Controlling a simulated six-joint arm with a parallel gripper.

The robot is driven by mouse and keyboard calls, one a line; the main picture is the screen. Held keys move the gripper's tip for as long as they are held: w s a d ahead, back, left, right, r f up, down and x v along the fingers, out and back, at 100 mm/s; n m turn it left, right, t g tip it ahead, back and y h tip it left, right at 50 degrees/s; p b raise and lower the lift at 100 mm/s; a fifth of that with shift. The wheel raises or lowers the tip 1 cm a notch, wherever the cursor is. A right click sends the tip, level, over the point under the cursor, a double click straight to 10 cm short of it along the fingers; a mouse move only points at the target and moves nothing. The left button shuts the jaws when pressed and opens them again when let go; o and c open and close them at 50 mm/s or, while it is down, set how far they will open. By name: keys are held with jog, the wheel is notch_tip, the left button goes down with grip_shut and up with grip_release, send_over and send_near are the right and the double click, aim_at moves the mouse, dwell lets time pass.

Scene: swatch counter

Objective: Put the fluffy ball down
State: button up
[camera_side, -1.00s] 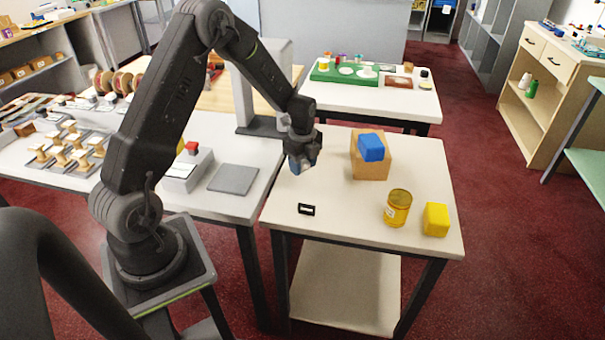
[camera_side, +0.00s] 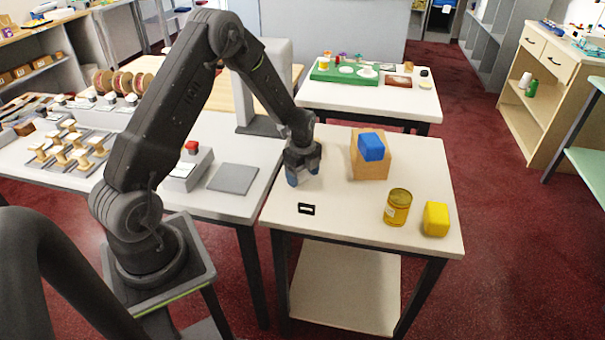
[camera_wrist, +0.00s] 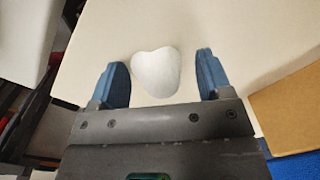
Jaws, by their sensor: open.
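My gripper (camera_side: 304,178) is low over the near left part of the white table (camera_side: 340,215) in the side view, its blue fingers spread. A gap shows between the ball and each finger. The ball seems to lie on the pale tabletop, but its underside is hidden. In the side view the ball is hard to make out between the fingers.
A yellow can (camera_side: 397,207) and a yellow block (camera_side: 436,219) stand near the right front. A small black-framed tag (camera_side: 306,209) lies near the front edge. The table's middle is clear.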

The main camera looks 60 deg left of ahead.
notch_tip(320, 180, up, 12)
jog(key=s+d+r+n+t, duration=0.2)
jog(key=s+d+r+n, duration=0.45)
jog(key=d+r, duration=0.5)
jog(key=s+d+r+n+t, duration=0.1)
jog(key=s+d+r+n, duration=0.1)
jog(key=s+n, duration=0.3)
jog(key=s+d+r+n+t, duration=0.2)
jog(key=s+d+r+n, duration=0.1)
jog(key=s, duration=0.7)
jog(key=d+n, duration=0.1)
jog(key=d, duration=0.1)
jog(key=shift+s+d+r+n+t, duration=0.15)
jog(key=shift+d+r+n+t, duration=0.15)
jog(key=shift+r+n, duration=0.05)
